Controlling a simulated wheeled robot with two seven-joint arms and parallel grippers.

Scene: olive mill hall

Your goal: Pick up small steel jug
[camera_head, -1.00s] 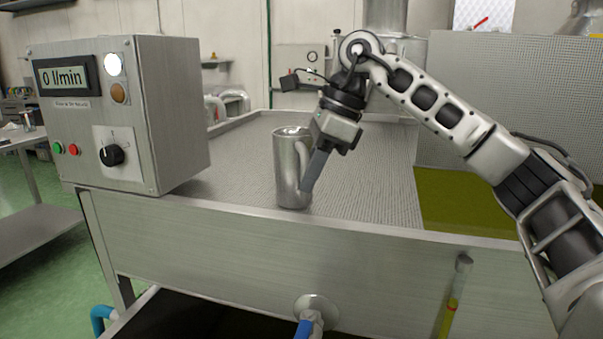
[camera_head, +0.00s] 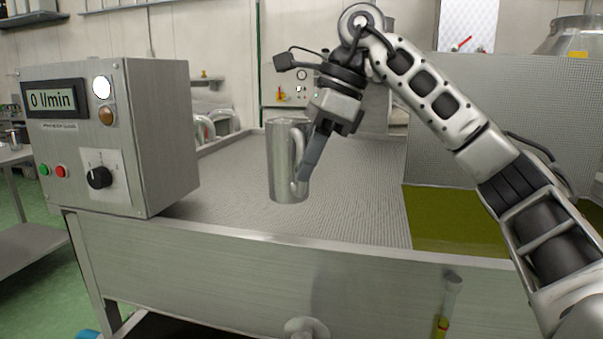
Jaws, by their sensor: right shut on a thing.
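The small steel jug (camera_head: 285,162) is upright near the middle of the view, its handle on the right side. My right gripper (camera_head: 308,170) comes down from above right and is shut on the jug at its handle side. The jug appears to hang above the perforated metal surface (camera_head: 360,210). The fingers hide part of the handle. My left gripper is not in view.
A grey control box (camera_head: 110,135) with a display reading 0 l/min stands left of the jug. The tank's front rim (camera_head: 290,248) runs below. Green-yellow oil (camera_head: 450,218) lies to the right. The perforated surface behind the jug is clear.

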